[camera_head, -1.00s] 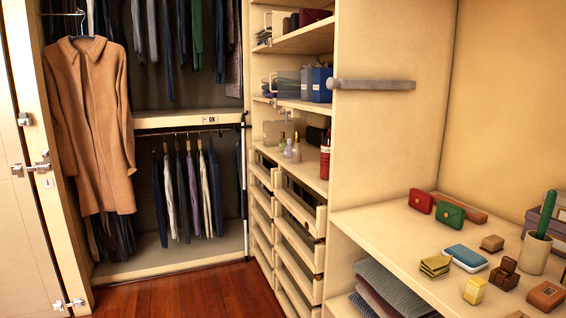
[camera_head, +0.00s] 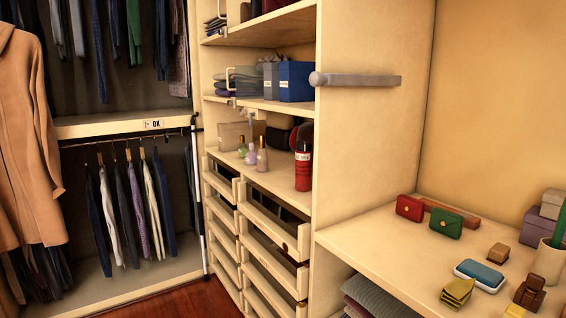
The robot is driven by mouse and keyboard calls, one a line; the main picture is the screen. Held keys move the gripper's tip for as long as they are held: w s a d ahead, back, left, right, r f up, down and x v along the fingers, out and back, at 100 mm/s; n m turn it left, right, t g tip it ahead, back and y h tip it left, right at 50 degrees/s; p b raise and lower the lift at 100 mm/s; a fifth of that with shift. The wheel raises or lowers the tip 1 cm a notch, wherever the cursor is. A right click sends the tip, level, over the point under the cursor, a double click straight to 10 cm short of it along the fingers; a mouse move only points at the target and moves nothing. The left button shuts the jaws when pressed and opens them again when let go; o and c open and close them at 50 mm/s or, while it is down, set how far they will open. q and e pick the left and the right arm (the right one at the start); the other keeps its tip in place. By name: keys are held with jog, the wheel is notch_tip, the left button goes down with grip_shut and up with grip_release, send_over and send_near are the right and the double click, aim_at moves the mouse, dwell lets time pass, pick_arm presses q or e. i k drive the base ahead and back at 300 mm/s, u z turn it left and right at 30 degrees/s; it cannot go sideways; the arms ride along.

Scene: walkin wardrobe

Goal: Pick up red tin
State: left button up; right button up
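A red cylindrical tin (camera_head: 303,168) with a dark top and a pale label band stands upright on a shelf above the drawers, near the shelf's right front edge. Small bottles (camera_head: 250,155) stand to its left, and dark objects are partly hidden behind it. Neither of my grippers is in view.
The shelf (camera_head: 275,183) sits above a double column of open-fronted drawers (camera_head: 272,235). A vertical panel with a grey rod (camera_head: 355,80) borders it on the right. A counter (camera_head: 375,240) at right holds a red purse (camera_head: 410,207), a green purse (camera_head: 446,222) and small boxes.

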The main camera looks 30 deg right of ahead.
aim_at(303, 160)
jog(key=i, duration=3.1)
jog(key=z, duration=2.8)
